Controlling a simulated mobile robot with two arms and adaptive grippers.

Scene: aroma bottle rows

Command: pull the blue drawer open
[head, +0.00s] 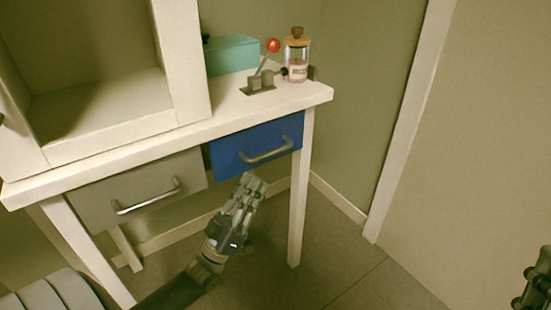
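The blue drawer (230,153) is under the right part of the white table, and its front looks flush with the table's edge. Its grey metal bar handle (266,156) spans the middle of the front. My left gripper (253,182) is just below the blue drawer, fingers pointing up toward the front. It appears apart from the handle, with nothing seen in it. Its finger gap is hard to judge from this angle. My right gripper (536,285) shows only in part at the lower right edge, far from the drawer.
A grey drawer (95,208) with a similar handle is to the left. On the white tabletop (225,107) stand a white open cabinet (183,60), a teal box (232,55), a red-knobbed lever (272,46) and a corked jar (297,60). The floor in front is clear.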

